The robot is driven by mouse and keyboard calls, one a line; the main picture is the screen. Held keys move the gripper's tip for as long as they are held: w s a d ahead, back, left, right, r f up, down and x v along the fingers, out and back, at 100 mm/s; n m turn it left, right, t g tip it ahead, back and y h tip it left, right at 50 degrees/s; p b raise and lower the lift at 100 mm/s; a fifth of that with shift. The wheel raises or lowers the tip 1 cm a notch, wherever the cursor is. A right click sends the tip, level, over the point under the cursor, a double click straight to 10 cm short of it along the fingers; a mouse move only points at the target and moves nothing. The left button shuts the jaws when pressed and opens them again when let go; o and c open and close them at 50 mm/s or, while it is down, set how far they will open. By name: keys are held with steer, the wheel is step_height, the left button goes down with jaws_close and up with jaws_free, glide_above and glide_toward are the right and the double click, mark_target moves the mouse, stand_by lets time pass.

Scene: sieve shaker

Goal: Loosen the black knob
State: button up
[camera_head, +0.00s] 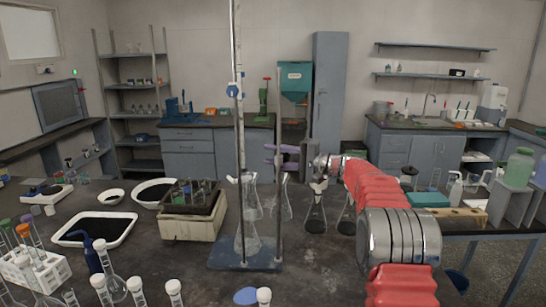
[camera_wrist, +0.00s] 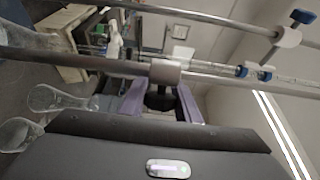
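The black knob (camera_wrist: 160,98) shows in the wrist view, just below a metal collar (camera_wrist: 165,72) on a rod. It sits between the two purple fingers of my gripper (camera_wrist: 160,106). The fingers stand apart on either side of it; contact with them cannot be made out. In the head view my gripper (camera_head: 270,156) reaches in from the right, with its purple fingers spread at the right-hand rod (camera_head: 279,200) of a metal stand. The knob cannot be made out there.
The stand's blue-grey base (camera_head: 245,256) rests on the dark bench. A second rod with a burette (camera_head: 237,120) rises left of my gripper. Glass flasks (camera_head: 316,215) stand close below my arm. A box of bottles (camera_head: 192,222) and a white tray (camera_head: 97,230) lie left.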

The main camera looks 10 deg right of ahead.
steer(key=shift+f, duration=0.15)
steer(key=c, duration=0.5)
steer(key=shift+o, duration=0.2)
